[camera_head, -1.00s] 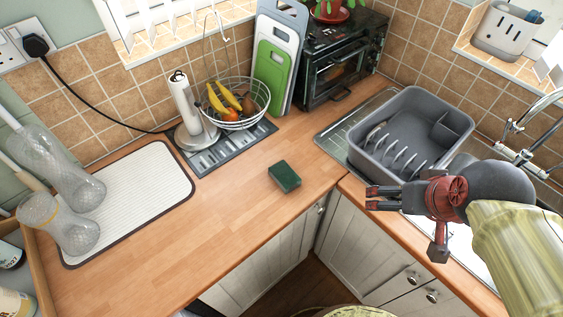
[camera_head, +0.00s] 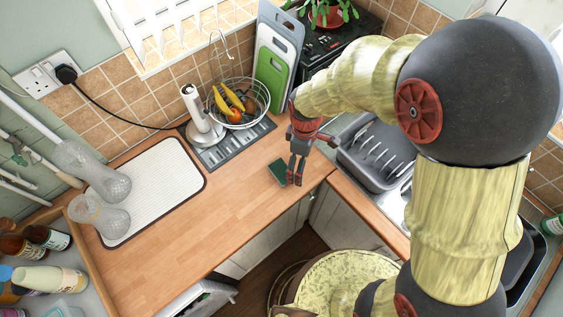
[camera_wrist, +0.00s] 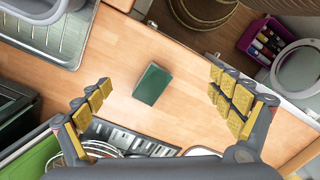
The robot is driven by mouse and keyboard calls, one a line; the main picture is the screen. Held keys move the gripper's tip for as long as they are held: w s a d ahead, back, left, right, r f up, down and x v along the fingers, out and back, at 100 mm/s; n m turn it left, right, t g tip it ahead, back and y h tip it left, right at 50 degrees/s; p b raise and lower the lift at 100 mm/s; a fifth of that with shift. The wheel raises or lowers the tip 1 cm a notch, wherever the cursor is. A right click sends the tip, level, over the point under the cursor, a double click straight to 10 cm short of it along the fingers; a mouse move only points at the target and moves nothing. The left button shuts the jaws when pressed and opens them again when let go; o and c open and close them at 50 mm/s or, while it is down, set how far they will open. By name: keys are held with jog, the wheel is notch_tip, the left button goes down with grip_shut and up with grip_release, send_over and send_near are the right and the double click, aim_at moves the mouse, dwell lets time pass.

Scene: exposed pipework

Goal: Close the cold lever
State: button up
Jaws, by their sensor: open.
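I cannot clearly identify the cold lever in any current view. Pale pipes (camera_head: 32,122) run along the left wall, with a small green part (camera_head: 16,150) among them. It is too small to tell whether this is a lever or how it is set. My gripper (camera_head: 295,180) points down over the wooden worktop, far to the right of those pipes. In the wrist view my gripper (camera_wrist: 160,78) is open, its yellow-padded fingers wide apart with nothing held. A dark green sponge (camera_wrist: 152,84) lies on the worktop below, between the fingers in that picture.
The worktop (camera_head: 205,225) is mostly clear. A white drying mat (camera_head: 155,190) with glass vessels (camera_head: 100,170) lies left. Bottles (camera_head: 45,280) stand lower left. A fruit basket (camera_head: 240,105) and paper-towel holder (camera_head: 198,115) stand at the back. A grey dish rack (camera_head: 375,155) is right of my gripper.

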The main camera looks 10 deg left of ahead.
aim_at(282, 170)
jog(key=a+f+n+p, duration=0.1)
jog(key=a+n, duration=0.1)
jog(key=n, duration=0.1)
jog(key=w+a+f+n+p, duration=0.1)
jog(key=a+f+n, duration=0.1)
jog(key=n, duration=0.1)
jog(key=w+a+f+n+p, duration=0.1)
jog(key=a+f+n, duration=0.1)
jog(key=n, duration=0.1)
jog(key=shift+w+f, duration=0.2)
jog(key=shift+f, duration=0.05)
jog(key=shift+w+a+f+n, duration=0.35)
jog(key=shift+a+f+n, duration=0.05)
jog(key=shift+n, duration=0.5)
jog(key=shift+f, duration=1.4)
notch_tip(282, 170, down, 5)
jog(key=shift+d+p, duration=0.1)
jog(key=shift+p, duration=0.3)
jog(key=shift+c, duration=0.9)
jog(key=c, duration=0.8)
jog(key=shift+r, duration=0.15)
